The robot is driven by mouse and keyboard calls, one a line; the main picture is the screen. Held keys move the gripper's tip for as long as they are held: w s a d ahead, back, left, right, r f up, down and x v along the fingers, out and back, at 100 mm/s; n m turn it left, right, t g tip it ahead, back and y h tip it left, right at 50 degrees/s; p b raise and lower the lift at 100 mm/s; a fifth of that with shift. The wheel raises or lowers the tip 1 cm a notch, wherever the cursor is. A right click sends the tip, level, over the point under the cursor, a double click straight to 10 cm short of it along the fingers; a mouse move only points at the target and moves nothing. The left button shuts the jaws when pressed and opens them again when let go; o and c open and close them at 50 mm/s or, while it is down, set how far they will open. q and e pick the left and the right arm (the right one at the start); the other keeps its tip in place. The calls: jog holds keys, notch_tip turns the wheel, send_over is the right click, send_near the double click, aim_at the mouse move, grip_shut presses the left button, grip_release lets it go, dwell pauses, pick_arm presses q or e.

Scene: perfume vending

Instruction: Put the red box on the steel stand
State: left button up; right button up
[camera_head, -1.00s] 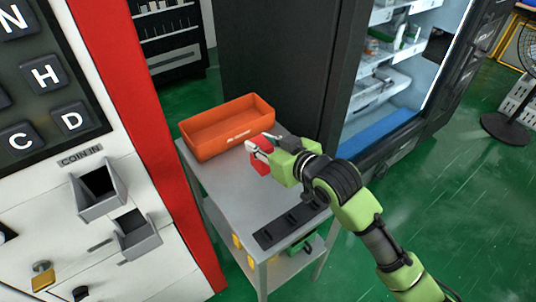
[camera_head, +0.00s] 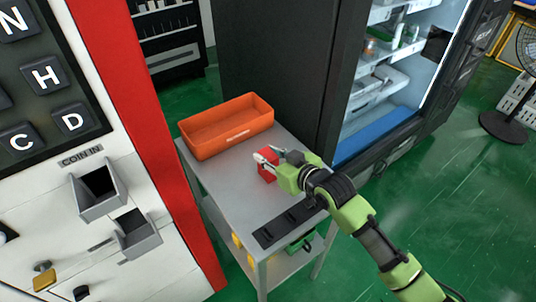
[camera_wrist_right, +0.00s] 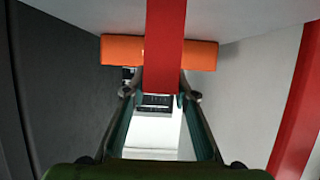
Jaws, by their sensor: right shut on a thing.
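The red box (camera_head: 266,174) is held by my right gripper (camera_head: 267,159) over the grey top of the steel stand (camera_head: 222,188). The gripper is shut on it. I cannot tell whether the box's underside touches the stand. In the right wrist view the red box (camera_wrist_right: 164,45) shows as an upright red strip between the two fingers of my right gripper (camera_wrist_right: 160,95). Part of the box is hidden by the fingers in the head view. My left gripper is not in view.
An orange bin (camera_head: 228,136) stands on the back of the stand. A black strip (camera_head: 288,223) lies along its front right edge. A red and white coin machine (camera_head: 115,185) rises at the left. An open, dark-framed cabinet (camera_head: 345,90) stands behind, to the right.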

jog(key=o, duration=1.2)
jog(key=shift+c, duration=0.2)
jog(key=shift+r, duration=0.1)
jog(key=v, duration=1.2)
